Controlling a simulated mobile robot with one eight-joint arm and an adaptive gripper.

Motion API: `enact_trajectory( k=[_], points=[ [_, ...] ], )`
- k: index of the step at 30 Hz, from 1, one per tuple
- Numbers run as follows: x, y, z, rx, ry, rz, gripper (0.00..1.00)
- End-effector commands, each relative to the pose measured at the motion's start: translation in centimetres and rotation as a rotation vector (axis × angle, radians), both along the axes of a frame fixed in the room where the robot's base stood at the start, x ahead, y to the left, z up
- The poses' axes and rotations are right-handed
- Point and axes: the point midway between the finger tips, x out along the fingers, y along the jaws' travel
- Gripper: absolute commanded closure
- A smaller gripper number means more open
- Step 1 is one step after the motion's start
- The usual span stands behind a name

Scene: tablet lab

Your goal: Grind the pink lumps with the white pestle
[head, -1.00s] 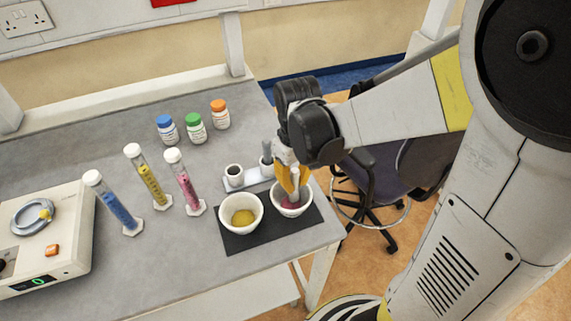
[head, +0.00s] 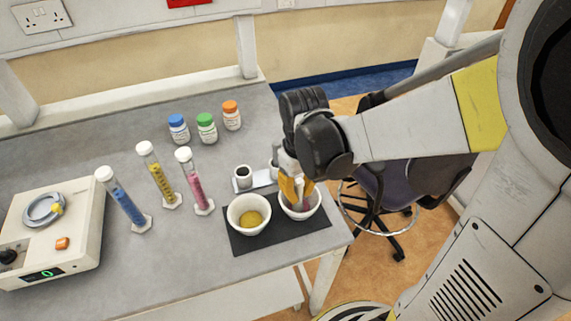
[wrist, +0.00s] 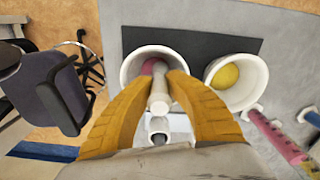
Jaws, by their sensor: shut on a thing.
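My gripper (head: 296,188) is shut on the white pestle (wrist: 158,97), which stands between its orange fingers over the right-hand white mortar (head: 301,213). The fingers reach down to the mortar's mouth. The mortar also shows in the wrist view (wrist: 128,70), with pink material (wrist: 151,66) inside, partly hidden by the fingers. The pestle's lower end is hidden, so I cannot tell whether it touches the pink lumps.
A second white mortar (head: 236,222) with yellow material (head: 250,219) stands beside it on a dark mat (head: 265,242). A holder with cups (head: 243,178) is just behind. Tubes (head: 197,185), bottles (head: 206,128) and a device (head: 80,235) stand left.

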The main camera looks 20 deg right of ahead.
Motion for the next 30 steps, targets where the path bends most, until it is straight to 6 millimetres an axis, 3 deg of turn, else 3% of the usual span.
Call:
enact_trajectory(
  k=[15,30],
  points=[
    [0.2,-1.9,-0.2,-0.001,0.000,0.000,1.00],
    [1.8,-1.2,0.1,-0.001,0.000,0.001,1.00]
  ],
)
